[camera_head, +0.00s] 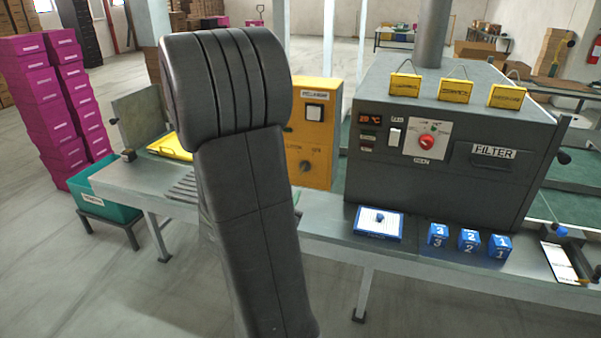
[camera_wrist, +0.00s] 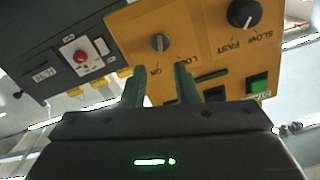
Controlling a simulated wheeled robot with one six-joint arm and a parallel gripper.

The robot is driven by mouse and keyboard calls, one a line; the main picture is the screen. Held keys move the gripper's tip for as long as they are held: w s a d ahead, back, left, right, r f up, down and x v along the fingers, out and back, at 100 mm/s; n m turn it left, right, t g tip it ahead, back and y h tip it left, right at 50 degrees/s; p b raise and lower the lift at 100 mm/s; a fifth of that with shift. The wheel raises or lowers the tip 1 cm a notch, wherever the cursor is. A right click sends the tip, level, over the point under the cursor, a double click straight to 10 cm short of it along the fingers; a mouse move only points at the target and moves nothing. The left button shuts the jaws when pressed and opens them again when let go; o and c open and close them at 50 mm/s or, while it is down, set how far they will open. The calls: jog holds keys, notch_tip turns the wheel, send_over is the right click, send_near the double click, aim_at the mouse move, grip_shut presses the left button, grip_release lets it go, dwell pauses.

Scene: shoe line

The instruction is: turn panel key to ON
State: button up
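The yellow panel (camera_wrist: 205,35) fills the upper middle of the wrist view, with its lettering turned over. Its grey key (camera_wrist: 159,42) stands between the labels "ON" and, partly hidden, "LO…". I cannot tell for sure which label the key points to. My gripper (camera_wrist: 159,67) is open, with its two green fingers either side of the key in the picture. Nothing is seen held, and whether the fingers touch the key cannot be told. In the head view the yellow panel (camera_head: 323,140) stands right of my arm, which hides part of it and my gripper.
On the panel are a black SLOW/FAST knob (camera_wrist: 242,13) and a green button (camera_wrist: 258,83). A grey filter machine (camera_head: 450,135) with a red knob (camera_head: 426,142) stands to the right. Blue numbered blocks (camera_head: 469,240) sit on the bench. Pink boxes (camera_head: 28,90) are stacked at left.

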aim_at(301, 174)
jog(key=p+x, duration=0.1)
jog(key=x, duration=0.9)
jog(key=shift+p, duration=0.4)
grip_shut()
